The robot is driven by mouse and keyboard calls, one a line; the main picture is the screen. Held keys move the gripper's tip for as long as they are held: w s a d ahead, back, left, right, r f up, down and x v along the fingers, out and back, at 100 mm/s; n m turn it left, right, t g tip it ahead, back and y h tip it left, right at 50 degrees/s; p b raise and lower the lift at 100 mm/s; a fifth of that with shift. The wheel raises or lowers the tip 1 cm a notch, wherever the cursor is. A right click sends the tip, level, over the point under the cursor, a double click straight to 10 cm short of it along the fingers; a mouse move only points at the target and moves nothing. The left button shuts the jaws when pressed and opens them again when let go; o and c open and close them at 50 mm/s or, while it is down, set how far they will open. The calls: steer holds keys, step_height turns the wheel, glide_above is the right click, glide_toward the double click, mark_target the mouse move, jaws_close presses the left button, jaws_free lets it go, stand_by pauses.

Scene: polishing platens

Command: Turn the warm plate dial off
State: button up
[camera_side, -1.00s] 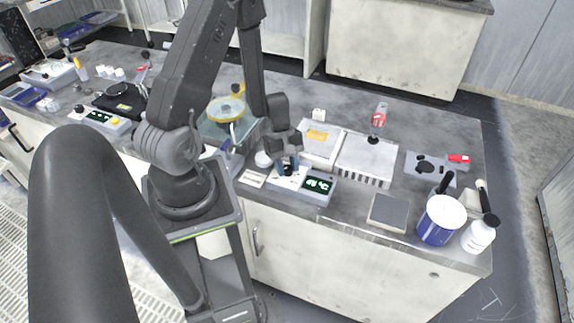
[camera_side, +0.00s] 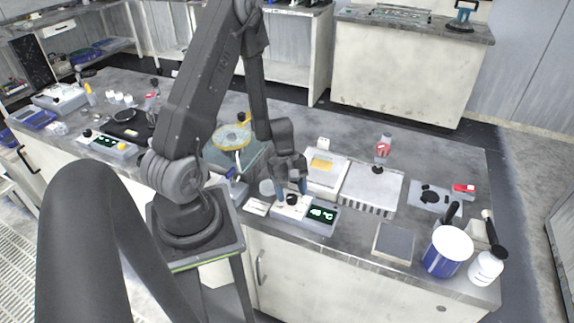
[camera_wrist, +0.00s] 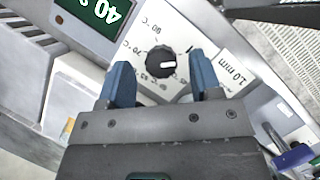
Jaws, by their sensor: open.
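The warm plate dial is a round black knob (camera_wrist: 162,65) with a white pointer mark. It sits on a white face with printed temperature marks, and shows small on the control box (camera_side: 325,228) in the side view. The green display (camera_wrist: 98,12) is cut off in the wrist view, its visible digits reading about 40; the side view shows a °C reading. My gripper (camera_wrist: 160,76) is open, its blue fingers one on each side of the knob. A gap shows beside each finger, with no clear contact. It also shows above the box in the side view (camera_side: 291,190).
A white plate with a yellow label (camera_side: 322,166) and a ribbed block (camera_side: 372,190) stand behind the box. A grey square pad (camera_side: 394,242), a blue pot (camera_side: 446,254) and a white bottle (camera_side: 486,268) are to the right. A yellow-rimmed platen (camera_side: 232,137) is to the left.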

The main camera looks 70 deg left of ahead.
steer(key=v, duration=1.2)
steer(key=shift+r, duration=0.3)
steer(key=s+d+r+m+t+y, duration=0.2)
steer(key=s+d+r+m, duration=0.1)
steer(key=d+r+m, duration=0.6)
steer(key=s+d+r+m+t+y, duration=0.2)
steer(key=s+d+r+m+t, duration=0.1)
steer(key=d+r+m, duration=0.6)
steer(key=shift+d+r+t+y, duration=0.3)
steer(key=shift+d+r, duration=0.25)
steer(key=shift+d, duration=0.1)
